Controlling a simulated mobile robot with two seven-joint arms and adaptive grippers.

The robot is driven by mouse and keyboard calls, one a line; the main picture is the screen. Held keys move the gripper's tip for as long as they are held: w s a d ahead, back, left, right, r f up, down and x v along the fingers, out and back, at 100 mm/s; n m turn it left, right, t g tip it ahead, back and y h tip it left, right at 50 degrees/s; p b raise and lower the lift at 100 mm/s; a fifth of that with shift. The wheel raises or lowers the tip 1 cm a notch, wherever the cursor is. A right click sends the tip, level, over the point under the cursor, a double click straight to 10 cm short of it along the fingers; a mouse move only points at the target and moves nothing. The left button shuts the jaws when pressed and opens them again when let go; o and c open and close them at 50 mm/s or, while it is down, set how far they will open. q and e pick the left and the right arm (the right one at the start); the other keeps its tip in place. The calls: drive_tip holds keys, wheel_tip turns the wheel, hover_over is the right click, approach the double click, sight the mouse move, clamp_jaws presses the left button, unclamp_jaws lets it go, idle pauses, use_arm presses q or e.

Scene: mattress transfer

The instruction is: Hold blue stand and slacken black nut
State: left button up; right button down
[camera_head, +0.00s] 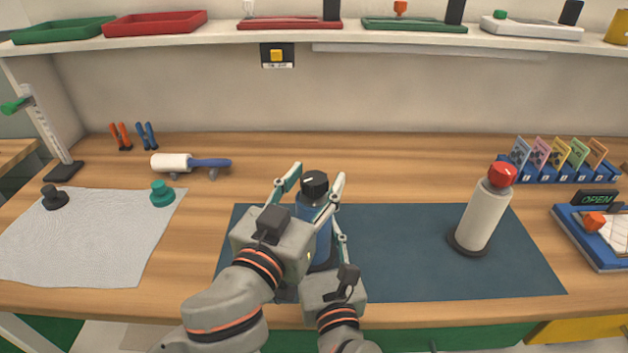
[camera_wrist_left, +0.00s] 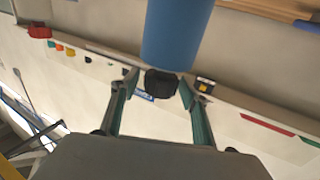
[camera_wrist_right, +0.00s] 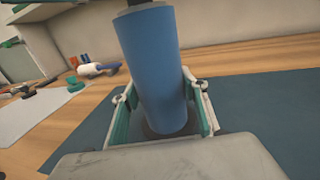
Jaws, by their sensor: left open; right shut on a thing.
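The blue stand (camera_head: 323,240) is upright on the dark mat, mostly hidden behind my grippers in the head view. The black nut (camera_head: 314,184) sits on its top. My left gripper (camera_head: 315,180) is open, its fingers on either side of the black nut; in the left wrist view the nut (camera_wrist_left: 161,83) lies between the fingertips with gaps at both sides. My right gripper (camera_wrist_right: 163,90) is shut on the lower part of the blue stand (camera_wrist_right: 155,70), one finger on each side. The stand's base is partly hidden.
The dark mat (camera_head: 420,270) is clear around the stand. A white cylinder with a red top (camera_head: 480,215) stands at its right. A lint roller (camera_head: 190,164), a green knob (camera_head: 162,193) and a grey cloth (camera_head: 90,240) lie at left. A shelf runs above.

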sight(315, 178)
use_arm(q)
drive_tip(key=shift+r, duration=0.1)
wheel_tip(315, 178, up, 10)
drive_tip(key=shift+f, duration=0.1)
idle(0.3)
drive_tip(key=shift+d, duration=0.1)
